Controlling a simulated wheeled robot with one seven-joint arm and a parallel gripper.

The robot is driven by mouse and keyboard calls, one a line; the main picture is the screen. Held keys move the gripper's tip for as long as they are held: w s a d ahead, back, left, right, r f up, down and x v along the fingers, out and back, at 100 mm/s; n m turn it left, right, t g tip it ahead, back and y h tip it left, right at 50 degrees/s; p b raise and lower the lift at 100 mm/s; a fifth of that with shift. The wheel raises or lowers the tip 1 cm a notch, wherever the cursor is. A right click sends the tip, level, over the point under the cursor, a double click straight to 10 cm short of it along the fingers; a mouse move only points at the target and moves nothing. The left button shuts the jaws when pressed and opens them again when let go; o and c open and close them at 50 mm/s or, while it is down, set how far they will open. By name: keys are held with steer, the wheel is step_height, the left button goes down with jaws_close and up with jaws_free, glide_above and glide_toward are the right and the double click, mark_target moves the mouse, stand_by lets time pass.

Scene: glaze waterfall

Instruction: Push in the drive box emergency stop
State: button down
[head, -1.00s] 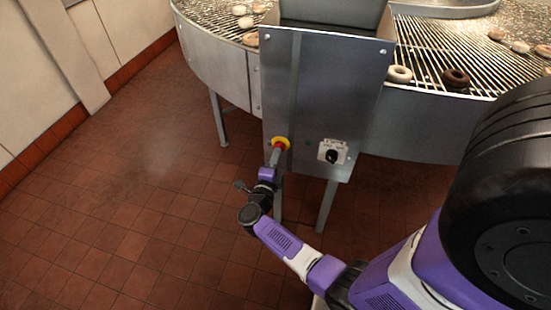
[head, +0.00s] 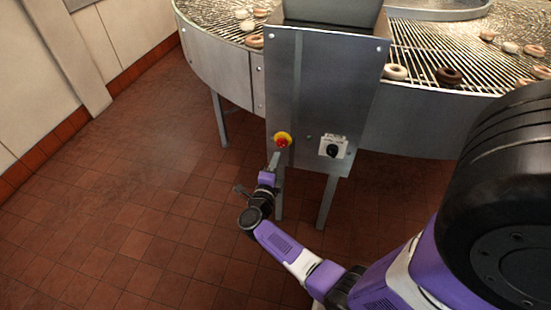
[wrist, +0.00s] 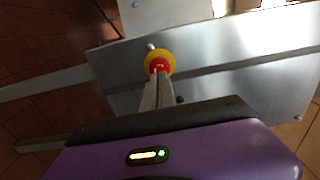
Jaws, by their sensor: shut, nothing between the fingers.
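The emergency stop is a red button on a round yellow collar (head: 283,140), low on the left of the grey metal drive box (head: 345,75). It also shows in the wrist view (wrist: 159,62), just beyond my fingertips. My gripper (head: 275,157) is shut and empty, pointing up at the button from just below it in the head view. In the wrist view the closed fingers (wrist: 157,80) overlap the lower edge of the red button. I cannot tell whether the tips touch it or whether the button is pressed in.
A white plate with a black rotary knob (head: 333,147) sits right of the stop on the same panel. A curved wire conveyor (head: 425,70) with several doughnuts runs behind the box. Metal legs (head: 327,200) stand below. The tiled floor at left is clear.

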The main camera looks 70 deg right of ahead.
steer(key=a, duration=0.9)
steer(key=shift+s+a, duration=0.15)
steer(key=shift+s, duration=0.2)
steer(key=shift+w+f, duration=0.1)
stand_by(0.4)
steer(key=w+r+n+t, duration=0.3)
steer(key=w+r+t, duration=0.1)
steer(key=w, duration=0.1)
steer(key=a+r+n+t+y+p, duration=0.2)
steer(key=a+r+n+t+y, duration=0.3)
steer(key=a+r+n+t, duration=0.75)
steer(key=s+a+r+n+y+p, duration=0.1)
steer(key=s+a+n+y, duration=0.3)
steer(key=a+n, duration=0.2)
steer(key=s+a+r+n+y+p, duration=0.1)
steer(key=s+a+r+n+y, duration=0.15)
steer(key=a+n+y, duration=0.35)
steer(key=s+a+r+n+g+y+p, duration=0.1)
steer(key=s+a+r+n, duration=0.1)
steer(key=s, duration=0.5)
steer(key=s+a+r+n+g+y+p, duration=0.1)
steer(key=s+a+r+n+g+y, duration=0.1)
steer(key=s+a+n, duration=0.3)
steer(key=shift+s, duration=1.2)
